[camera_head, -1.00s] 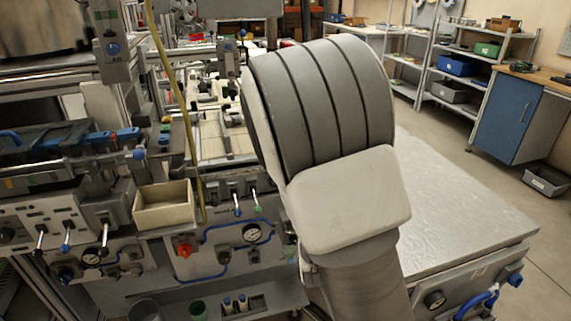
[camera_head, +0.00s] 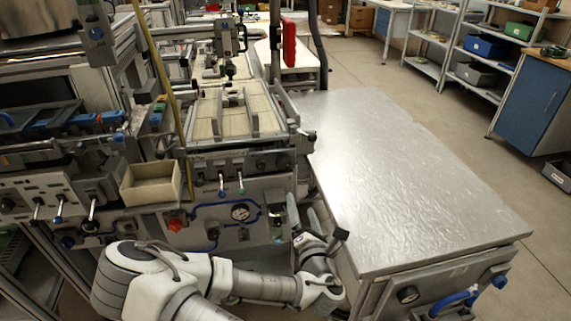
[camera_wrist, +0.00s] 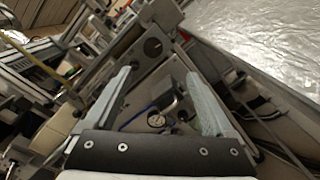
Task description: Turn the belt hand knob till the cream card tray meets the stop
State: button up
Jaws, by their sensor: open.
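My gripper (camera_head: 304,214) is open and empty, low beside the front right of the machine. Its two pale fingers also show in the wrist view (camera_wrist: 158,76), spread apart. A small dark knob (camera_head: 308,136) sticks out at the belt's right front corner, above and apart from my gripper. A dark round part (camera_wrist: 152,47) shows beyond the fingertips in the wrist view; I cannot tell whether it is the same knob. The belt (camera_head: 232,118) has a cream surface between grey rails. A cream open tray (camera_head: 150,183) sits left of it. I cannot make out the stop.
A bare metal-topped bench (camera_head: 400,180) stands close at the right of my gripper. A panel with a gauge (camera_head: 240,212), small levers and a red knob (camera_head: 175,225) lies to the left. A blue cabinet (camera_head: 535,105) and shelves stand at the back right, with open floor between.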

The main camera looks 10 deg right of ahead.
jog(key=n, duration=0.1)
jog(key=b, duration=0.2)
send_near(285, 165)
jog(key=shift+y, duration=0.3)
jog(key=w, duration=0.9)
jog(key=shift+d, duration=0.15)
jog(key=c, duration=1.4)
